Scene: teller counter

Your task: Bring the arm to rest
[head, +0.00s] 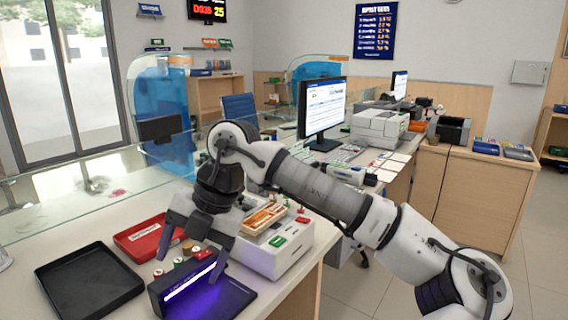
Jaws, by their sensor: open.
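My arm reaches in from the lower right over the counter, bent at its elbow. My gripper (196,252) points down at its end, above the near part of the counter. Whether the fingers touch anything below cannot be told.
A black tray (88,282) and a red tray (140,240) lie left of the gripper. Several small stamps (180,262) stand by the light device. A glass partition (100,200) runs behind. A monitor (321,106) and a printer (379,127) stand further back.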

